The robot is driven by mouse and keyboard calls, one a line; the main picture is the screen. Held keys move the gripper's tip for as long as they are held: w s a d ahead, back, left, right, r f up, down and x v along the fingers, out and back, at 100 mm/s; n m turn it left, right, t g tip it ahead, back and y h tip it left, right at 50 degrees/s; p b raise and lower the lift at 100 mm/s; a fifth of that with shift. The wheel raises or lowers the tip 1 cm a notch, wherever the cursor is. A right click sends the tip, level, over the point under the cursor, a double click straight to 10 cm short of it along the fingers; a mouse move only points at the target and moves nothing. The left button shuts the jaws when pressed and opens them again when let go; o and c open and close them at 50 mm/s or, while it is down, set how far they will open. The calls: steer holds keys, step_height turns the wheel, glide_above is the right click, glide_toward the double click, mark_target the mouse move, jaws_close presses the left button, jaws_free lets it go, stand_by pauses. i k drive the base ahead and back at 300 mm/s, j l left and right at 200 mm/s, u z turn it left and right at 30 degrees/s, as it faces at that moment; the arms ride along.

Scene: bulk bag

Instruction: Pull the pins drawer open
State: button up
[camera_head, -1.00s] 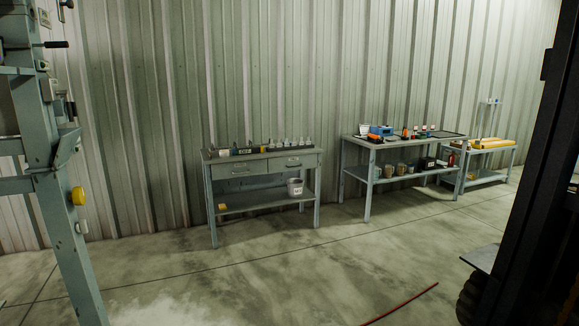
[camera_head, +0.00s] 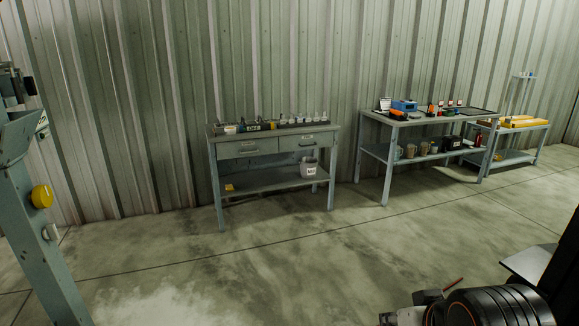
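A grey-green workbench (camera_head: 222,170) stands against the corrugated wall, left of centre. It has two drawers side by side under its top, a left drawer (camera_head: 249,149) and a right drawer (camera_head: 307,142). Both look shut, and each has a handle and a small label. The labels are too small to read, so I cannot tell which is the pins drawer. Part of my arm shows at the bottom right, well in front of the bench and far from the drawers. My gripper is not visible.
Bottles and small items line the bench top; a labelled bucket (camera_head: 309,169) sits on its lower shelf. A second bench (camera_head: 372,152) and yellow-topped table (camera_head: 513,157) stand right. A blue-grey post with yellow knob (camera_head: 41,196) is near left. Concrete floor before the bench is clear.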

mark_target(298, 142)
steer(key=i, duration=2.9)
steer(key=i+z, duration=0.15)
steer(key=i, duration=0.55)
steer(key=i+j, duration=0.2)
steer(key=i, duration=0.5)
steer(key=i+z, duration=0.25)
steer(key=z, duration=0.15)
